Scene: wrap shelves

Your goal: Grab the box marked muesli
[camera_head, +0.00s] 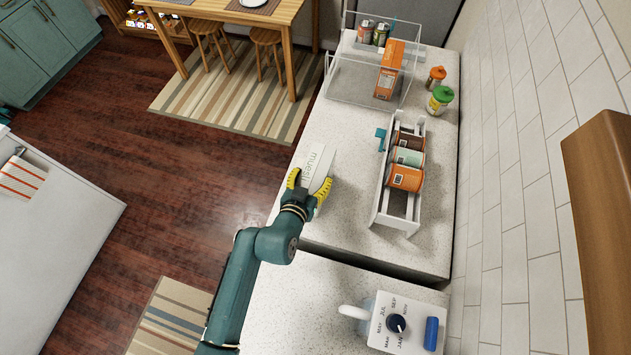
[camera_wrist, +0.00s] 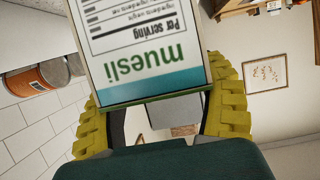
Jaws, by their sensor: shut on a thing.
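The box marked muesli (camera_head: 317,163) is white with green lettering and stands over the counter's left part in the head view. In the wrist view the muesli box (camera_wrist: 140,65) fills the upper middle, its label upside down, with a teal band and a nutrition table. My gripper (camera_head: 308,186) has its yellow fingers on both sides of the box. In the wrist view my gripper (camera_wrist: 165,120) is shut on the box at its near end. I cannot tell whether the box touches the counter.
A white rack (camera_head: 413,222) with cans stands right of the box. Behind are a clear bin (camera_head: 345,85) with an orange box (camera_head: 390,68), and two jars (camera_head: 439,99). A dial device (camera_head: 400,325) sits in front. Counter (camera_head: 345,215) between box and rack is clear.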

